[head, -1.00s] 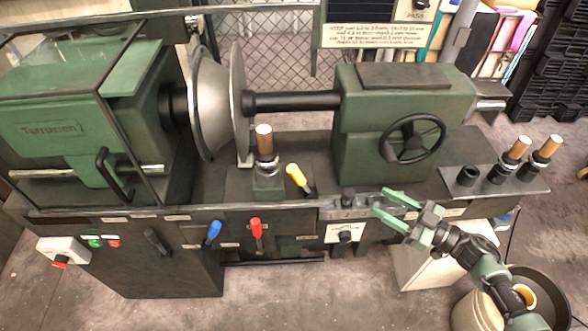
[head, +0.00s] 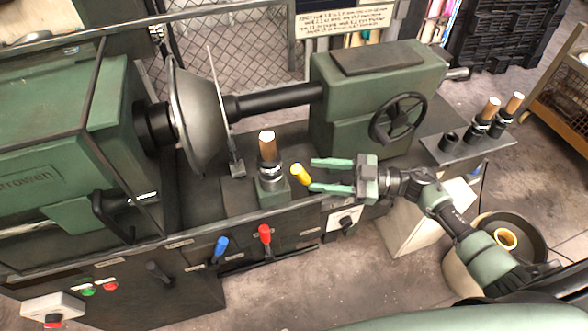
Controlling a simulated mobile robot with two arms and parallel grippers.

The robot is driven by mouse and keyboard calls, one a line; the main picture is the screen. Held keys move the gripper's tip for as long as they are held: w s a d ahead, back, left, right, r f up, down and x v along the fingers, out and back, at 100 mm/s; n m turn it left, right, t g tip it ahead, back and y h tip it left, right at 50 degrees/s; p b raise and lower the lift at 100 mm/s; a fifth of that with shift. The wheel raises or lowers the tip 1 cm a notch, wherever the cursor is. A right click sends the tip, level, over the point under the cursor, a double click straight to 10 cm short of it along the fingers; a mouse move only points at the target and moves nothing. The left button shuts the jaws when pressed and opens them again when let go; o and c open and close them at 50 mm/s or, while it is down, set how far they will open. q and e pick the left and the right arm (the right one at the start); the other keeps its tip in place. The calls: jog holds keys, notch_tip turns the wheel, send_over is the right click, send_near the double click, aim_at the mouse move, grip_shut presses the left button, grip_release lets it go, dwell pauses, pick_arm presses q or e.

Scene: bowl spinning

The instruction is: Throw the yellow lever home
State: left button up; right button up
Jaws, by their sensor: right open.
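The yellow lever (head: 300,174) stands on the front of the lathe bed, just right of the tool post, its yellow knob tilted up and to the left. My right gripper (head: 312,175) is open, its two green fingers pointing left. Its fingertips are close to the right side of the yellow knob, one higher and one lower in the picture. I cannot tell whether they touch it. The lever's lower end is partly hidden by the lower finger. My left gripper is not in view.
A tool post with a wooden-handled tool (head: 268,150) stands close left of the lever. A blue lever (head: 220,246) and a red lever (head: 265,235) are on the front panel. The tailstock (head: 350,110) with its handwheel (head: 398,118) rises behind my gripper. A metal bowl (head: 205,115) sits at the spindle.

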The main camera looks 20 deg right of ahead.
aim_at(306, 173)
jog(key=x, duration=0.2)
jog(key=shift+w+a+r+p, duration=0.15)
jog(key=shift+a+p, duration=0.2)
jog(key=shift+x, duration=1)
jog(key=shift+w+a, duration=0.1)
jog(key=shift+a, duration=0.15)
grip_shut()
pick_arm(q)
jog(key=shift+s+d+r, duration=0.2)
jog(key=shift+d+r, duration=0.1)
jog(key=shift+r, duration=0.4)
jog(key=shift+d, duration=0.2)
pick_arm(e)
jog(key=shift+d, duration=0.1)
